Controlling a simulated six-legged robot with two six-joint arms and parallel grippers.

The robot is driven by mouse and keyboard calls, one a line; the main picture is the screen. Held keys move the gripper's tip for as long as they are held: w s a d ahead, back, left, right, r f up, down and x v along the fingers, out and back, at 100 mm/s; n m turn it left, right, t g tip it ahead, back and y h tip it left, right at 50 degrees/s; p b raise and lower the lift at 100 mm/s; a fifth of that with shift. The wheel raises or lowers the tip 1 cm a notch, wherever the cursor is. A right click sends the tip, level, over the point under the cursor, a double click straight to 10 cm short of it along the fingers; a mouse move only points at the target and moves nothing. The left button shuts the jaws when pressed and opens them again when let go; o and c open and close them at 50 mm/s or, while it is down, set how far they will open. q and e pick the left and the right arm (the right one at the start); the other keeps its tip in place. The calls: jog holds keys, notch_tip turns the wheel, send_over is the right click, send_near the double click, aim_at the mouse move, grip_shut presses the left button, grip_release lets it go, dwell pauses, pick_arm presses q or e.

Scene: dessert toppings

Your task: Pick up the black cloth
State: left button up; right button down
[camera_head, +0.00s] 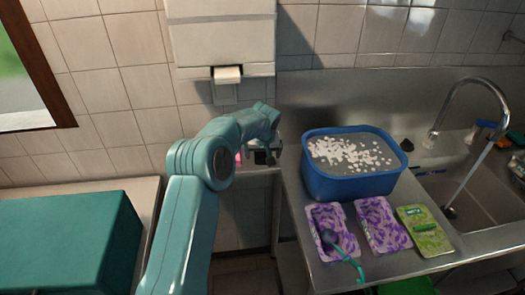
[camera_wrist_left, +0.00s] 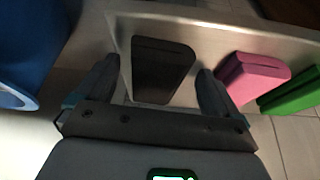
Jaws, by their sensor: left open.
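The black cloth (camera_wrist_left: 163,68) is a dark folded block on a pale metal shelf in the left wrist view. In the head view a small part of the black cloth (camera_head: 262,158) shows below my left gripper (camera_head: 262,143), beside the blue tub. In the left wrist view my left gripper (camera_wrist_left: 156,82) is open, with one finger to each side of the black cloth. I cannot tell whether the fingers touch it. My right gripper is not in view.
A pink cloth (camera_wrist_left: 252,76) and a green cloth (camera_wrist_left: 292,92) lie beside the black one. A blue tub (camera_head: 350,185) of water stands on the steel counter. Patterned trays (camera_head: 383,222) lie in front of it. A sink (camera_head: 478,190) with running tap is at right.

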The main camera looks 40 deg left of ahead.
aim_at(264, 154)
pick_arm(q)
jog(key=shift+w+d+f, duration=0.1)
jog(key=shift+c, duration=0.4)
jog(key=c, duration=1)
jog(key=shift+o, duration=0.2)
notch_tip(264, 154, up, 10)
jog(key=o, duration=0.4)
jog(key=c, duration=0.3)
